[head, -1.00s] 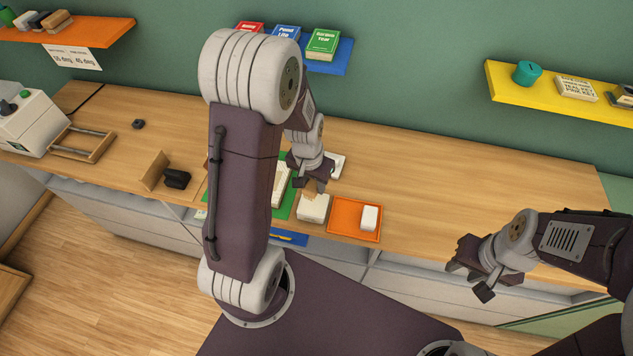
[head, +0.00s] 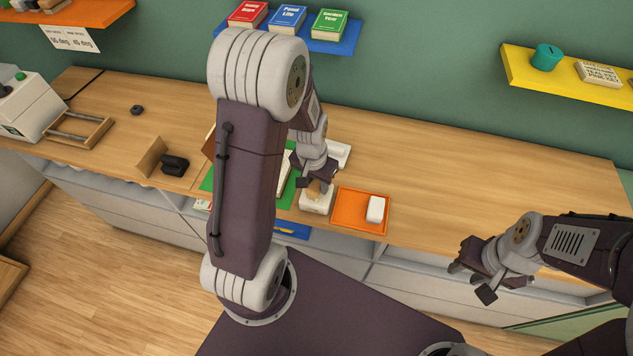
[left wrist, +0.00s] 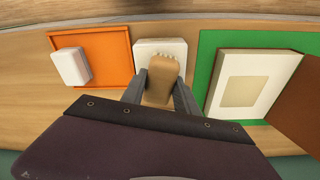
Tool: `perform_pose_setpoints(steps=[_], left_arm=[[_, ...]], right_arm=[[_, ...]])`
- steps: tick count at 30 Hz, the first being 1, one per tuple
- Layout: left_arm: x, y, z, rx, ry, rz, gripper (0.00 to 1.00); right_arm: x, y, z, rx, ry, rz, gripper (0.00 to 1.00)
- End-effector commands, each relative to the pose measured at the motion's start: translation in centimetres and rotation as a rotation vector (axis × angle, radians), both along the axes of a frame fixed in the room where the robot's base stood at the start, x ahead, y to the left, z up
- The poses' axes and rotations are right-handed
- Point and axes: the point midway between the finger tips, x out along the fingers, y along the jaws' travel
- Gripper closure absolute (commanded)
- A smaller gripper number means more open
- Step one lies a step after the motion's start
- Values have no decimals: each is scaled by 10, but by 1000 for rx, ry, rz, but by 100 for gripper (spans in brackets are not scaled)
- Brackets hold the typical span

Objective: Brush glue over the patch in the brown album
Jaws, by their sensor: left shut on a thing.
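The brown album lies open on a green mat (left wrist: 205,52); its brown cover (left wrist: 299,106) and a pale page (left wrist: 277,65) with a beige patch (left wrist: 241,91) show in the left wrist view. My arm hides much of it in the head view. My left gripper (left wrist: 161,92) is shut on a wooden brush (left wrist: 162,80). The brush's pale bristles are at the white glue pot (left wrist: 148,46); I cannot tell how deep they reach. The head view also shows my left gripper (head: 318,184) just above the pot (head: 315,204). My right gripper (head: 474,279) is open and empty, in front of the counter.
An orange tray (head: 344,222) with a white block (head: 375,209) stands right of the pot. A dark object (head: 174,165) and a wooden stand (head: 151,155) are left of the mat. The counter's right part is clear. Shelves (head: 570,80) hang on the wall.

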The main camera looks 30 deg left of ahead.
Motion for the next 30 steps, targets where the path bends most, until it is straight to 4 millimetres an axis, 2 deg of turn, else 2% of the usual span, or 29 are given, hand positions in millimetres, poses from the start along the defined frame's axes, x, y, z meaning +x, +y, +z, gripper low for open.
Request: perform_pose_setpoints(steps=[30], left_arm=[[0, 0, -6, 0, 0, 0, 96]], right_arm=[[0, 0, -5, 0, 0, 0, 64]])
